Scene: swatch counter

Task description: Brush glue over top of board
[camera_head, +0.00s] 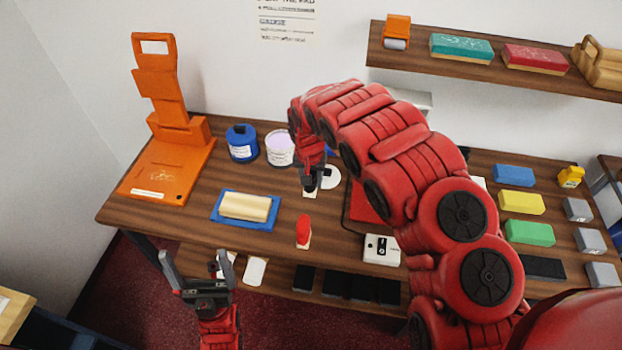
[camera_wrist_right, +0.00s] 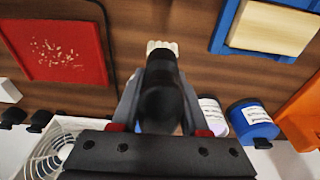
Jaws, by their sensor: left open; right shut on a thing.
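A pale wooden board (camera_head: 244,206) lies in a blue tray (camera_head: 271,222) on the counter; both also show at the upper right of the right wrist view. My right gripper (camera_head: 312,184) is shut on a dark-handled brush (camera_wrist_right: 160,95). Its pale bristles (camera_wrist_right: 161,46) point down over bare counter, right of the board and apart from it. I cannot tell whether the bristles touch the counter or carry glue. A white pot with a lilac top (camera_head: 280,148) stands behind the board. My left gripper (camera_head: 190,272) is open and empty in front of the counter, below the board.
A blue pot (camera_head: 242,143) stands left of the white pot, and an orange stand (camera_head: 165,160) is at the far left. A red-handled tool (camera_head: 303,231) lies near the front edge. A red mat (camera_wrist_right: 65,52) is partly hidden by my right arm. Colored blocks (camera_head: 521,203) sit at right.

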